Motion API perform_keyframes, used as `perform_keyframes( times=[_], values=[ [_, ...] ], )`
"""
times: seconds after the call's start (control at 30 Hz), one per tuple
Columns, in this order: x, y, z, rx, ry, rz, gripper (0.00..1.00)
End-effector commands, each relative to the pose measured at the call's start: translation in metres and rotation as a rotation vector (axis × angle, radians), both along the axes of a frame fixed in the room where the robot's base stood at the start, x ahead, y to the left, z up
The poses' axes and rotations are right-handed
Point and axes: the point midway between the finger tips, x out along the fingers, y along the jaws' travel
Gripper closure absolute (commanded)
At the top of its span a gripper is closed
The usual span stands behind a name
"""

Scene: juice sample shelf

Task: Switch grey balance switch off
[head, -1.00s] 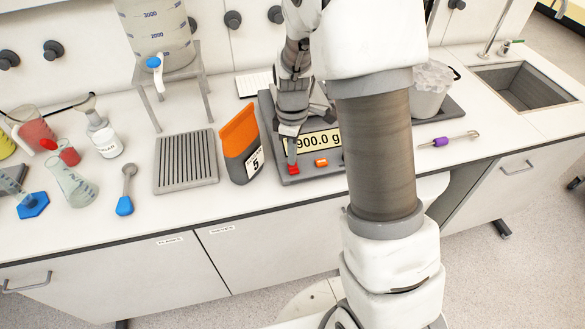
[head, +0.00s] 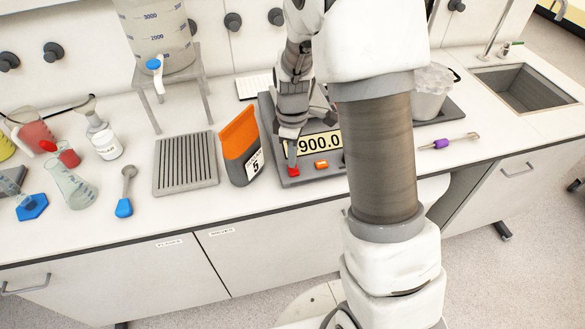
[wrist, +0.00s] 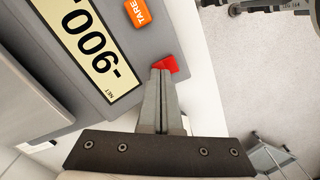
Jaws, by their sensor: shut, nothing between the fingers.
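The grey balance (head: 310,180) stands on the bench, partly hidden behind my arm. Its pale yellow display (head: 319,143) is lit and reads about 900; in the wrist view the display (wrist: 97,45) shows "-900" with "NET". A red switch (head: 293,171) sits at the front left of its panel, left of an orange button. In the wrist view the red switch (wrist: 168,64) is partly covered by my fingertips. My gripper (wrist: 159,72) is shut and empty, its tips at the switch; I cannot tell whether they touch it. In the head view my gripper (head: 291,160) points down over the switch.
The orange TARE button (wrist: 138,12) is close to the fingers. An orange and dark grey container (head: 241,147) stands just left of the balance. A ribbed grey tray (head: 186,163) lies further left. A purple-handled tool (head: 441,143) lies to the right.

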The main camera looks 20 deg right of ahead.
Motion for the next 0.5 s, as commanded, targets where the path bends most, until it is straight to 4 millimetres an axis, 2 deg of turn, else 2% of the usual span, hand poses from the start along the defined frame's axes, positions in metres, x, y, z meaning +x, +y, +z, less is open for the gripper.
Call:
perform_keyframes(
  times=[0.03,0.5],
  values=[
    [0.0,0.0,0.008,0.0,-0.001,0.0,1.0],
    [0.001,0.0,0.046,0.001,-0.003,0.0,1.0]
  ],
)
